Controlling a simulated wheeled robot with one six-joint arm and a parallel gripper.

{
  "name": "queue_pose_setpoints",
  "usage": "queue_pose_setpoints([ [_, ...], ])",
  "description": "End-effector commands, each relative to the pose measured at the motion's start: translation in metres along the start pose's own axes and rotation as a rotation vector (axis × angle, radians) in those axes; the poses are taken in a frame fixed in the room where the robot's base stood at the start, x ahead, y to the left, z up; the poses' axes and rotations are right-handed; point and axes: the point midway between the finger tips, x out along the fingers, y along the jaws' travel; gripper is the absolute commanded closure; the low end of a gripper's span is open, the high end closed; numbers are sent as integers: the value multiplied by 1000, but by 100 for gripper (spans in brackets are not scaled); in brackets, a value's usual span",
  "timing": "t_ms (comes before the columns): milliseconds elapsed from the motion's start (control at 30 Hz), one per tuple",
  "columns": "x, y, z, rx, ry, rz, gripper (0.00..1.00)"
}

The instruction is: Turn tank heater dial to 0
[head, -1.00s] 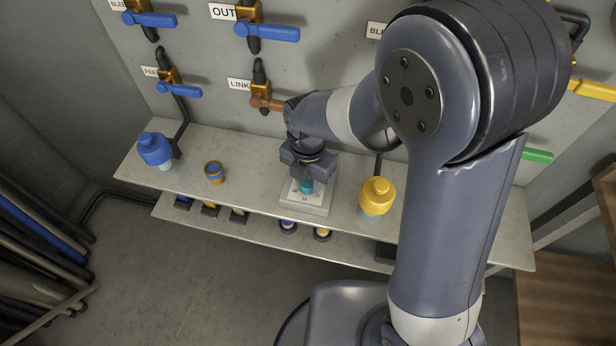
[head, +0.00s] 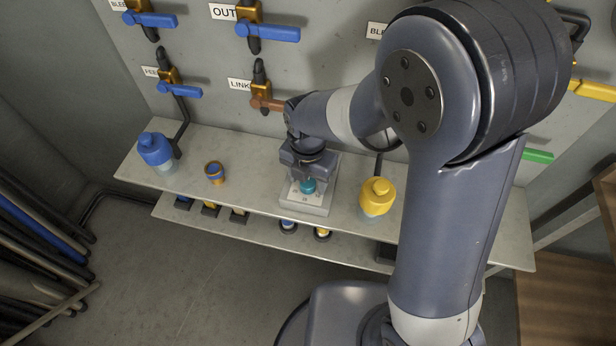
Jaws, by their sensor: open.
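The tank heater dial (head: 308,186) is a teal knob on a pale square base (head: 306,205) on the upper shelf. The base has small printed marks that are too small to read. My gripper (head: 306,172) is just behind and above the knob, pointing down, with its jaws open. It hides the back of the base. I cannot tell whether the fingers touch the knob.
The shelf (head: 255,180) also holds a blue-capped jar (head: 154,149), a small orange-and-blue cup (head: 214,173) and a yellow-capped jar (head: 377,196). Labelled valves with blue handles (head: 272,32) and a brown LINK handle (head: 266,104) are on the wall behind.

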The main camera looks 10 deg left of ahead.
Motion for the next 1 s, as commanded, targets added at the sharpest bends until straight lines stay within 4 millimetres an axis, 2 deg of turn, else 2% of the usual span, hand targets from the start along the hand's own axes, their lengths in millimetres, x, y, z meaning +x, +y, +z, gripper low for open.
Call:
queue_pose_setpoints([
  [267,-5,0,0,1,-1,1,45],
  [367,-18,1,1,1,-2,3,45],
  [700,-85,1,0,0,-3,4,45],
  [833,-100,0,0,0,-2,2,45],
  [1000,-108,0,0,0,0,0,45],
])
